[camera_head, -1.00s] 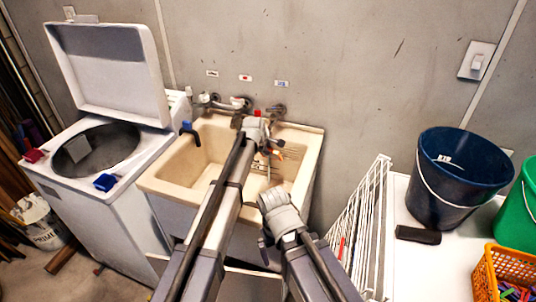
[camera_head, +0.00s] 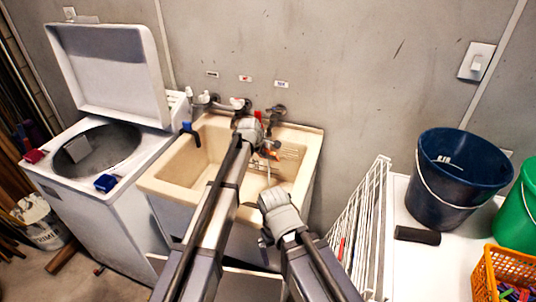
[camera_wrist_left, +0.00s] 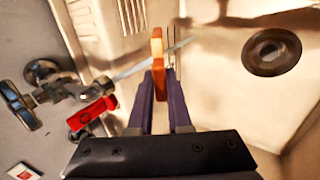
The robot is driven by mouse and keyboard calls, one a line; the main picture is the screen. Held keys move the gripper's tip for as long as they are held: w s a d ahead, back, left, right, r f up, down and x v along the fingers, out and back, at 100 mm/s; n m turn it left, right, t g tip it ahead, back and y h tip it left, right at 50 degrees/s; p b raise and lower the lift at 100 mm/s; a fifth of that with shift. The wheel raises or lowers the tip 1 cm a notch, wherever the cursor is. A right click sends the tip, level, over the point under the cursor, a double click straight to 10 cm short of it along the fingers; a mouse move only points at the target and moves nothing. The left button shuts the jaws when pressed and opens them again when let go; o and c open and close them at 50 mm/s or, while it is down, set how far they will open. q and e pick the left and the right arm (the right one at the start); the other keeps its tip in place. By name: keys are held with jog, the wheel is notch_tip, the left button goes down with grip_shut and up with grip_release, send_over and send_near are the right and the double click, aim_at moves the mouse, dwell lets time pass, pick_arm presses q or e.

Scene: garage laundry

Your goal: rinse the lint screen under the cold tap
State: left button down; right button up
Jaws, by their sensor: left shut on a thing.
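My left gripper (camera_head: 266,148) reaches over the right-hand basin of the cream sink. In the left wrist view its fingers (camera_wrist_left: 160,85) are shut on an orange-edged piece (camera_wrist_left: 157,48), which I take to be the lint screen; it is seen nearly edge-on. A thin stream of water (camera_wrist_left: 130,70) runs from the right-hand tap (camera_wrist_left: 68,90) and meets the orange piece. This tap (camera_head: 277,112) is under the blue-marked label (camera_head: 281,83) in the head view. My right gripper (camera_head: 278,212) hangs in front of the sink; its fingertips do not show clearly.
A red tag or lever (camera_wrist_left: 92,113) sits beside the tap, close to my left gripper. The drain (camera_wrist_left: 272,52) is clear. An open washer (camera_head: 100,190) stands left of the sink (camera_head: 170,192). A white wire rack (camera_head: 362,225) and navy bucket (camera_head: 455,190) are right.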

pick_arm(q)
jog(key=s+a+r+p, duration=0.2)
jog(key=s+a, duration=0.1)
jog(key=s, duration=0.5)
jog(key=shift+s+a+r, duration=0.15)
jog(key=shift+a+r, duration=0.05)
jog(key=shift+r, duration=0.15)
jog(key=shift+p, duration=0.3)
dwell(1.0)
